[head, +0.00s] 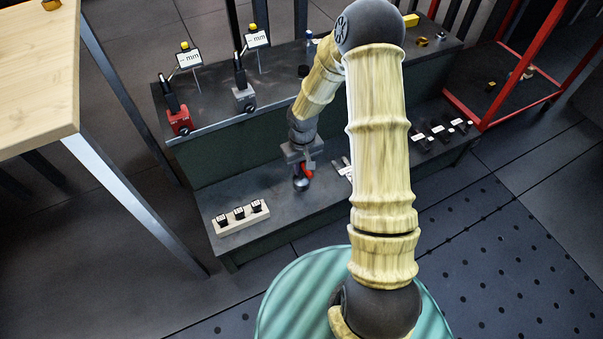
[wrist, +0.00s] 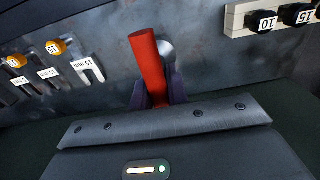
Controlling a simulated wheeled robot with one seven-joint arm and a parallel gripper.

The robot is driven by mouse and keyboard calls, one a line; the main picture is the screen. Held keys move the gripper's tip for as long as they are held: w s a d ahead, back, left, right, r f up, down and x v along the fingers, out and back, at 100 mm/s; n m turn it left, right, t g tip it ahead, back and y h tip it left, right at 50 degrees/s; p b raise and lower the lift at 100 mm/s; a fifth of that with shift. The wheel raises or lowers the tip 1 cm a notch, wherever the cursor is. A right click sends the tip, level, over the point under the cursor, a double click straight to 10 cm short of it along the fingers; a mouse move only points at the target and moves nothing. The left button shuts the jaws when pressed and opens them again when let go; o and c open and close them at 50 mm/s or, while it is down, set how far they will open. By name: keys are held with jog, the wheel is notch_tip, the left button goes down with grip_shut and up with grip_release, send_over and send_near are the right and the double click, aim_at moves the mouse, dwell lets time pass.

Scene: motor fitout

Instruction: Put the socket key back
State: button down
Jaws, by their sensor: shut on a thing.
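My gripper (head: 301,166) is low over the front shelf of the dark workbench in the head view. In the wrist view its dark fingers (wrist: 158,92) are shut on the red-handled socket key (wrist: 148,62). The key's red bar also shows in the head view (head: 307,170). A rounded metal part (wrist: 166,47) shows beside the bar in the wrist view. Whether the key's lower end touches the shelf cannot be told.
A pale block (head: 238,219) with three dark labelled sockets stands at the shelf's left; it also shows in the wrist view (wrist: 234,20). Labelled spanners (head: 345,168) lie right of my gripper. The raised back shelf (head: 225,125) carries gauges on stands. Bare shelf lies between block and gripper.

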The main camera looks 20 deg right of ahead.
aim_at(301, 179)
jog(key=shift+f+b, duration=1)
jog(key=shift+f, duration=0.8)
jog(key=shift+f, duration=0.15)
jog(key=c, duration=1.4)
grip_release()
jog(key=shift+o, duration=0.2)
notch_tip(301, 179, up, 12)
jog(key=p, duration=0.6)
jog(key=shift+d+f, duration=0.1)
jog(key=shift+f, duration=0.15)
jog(key=shift+r, duration=0.4)
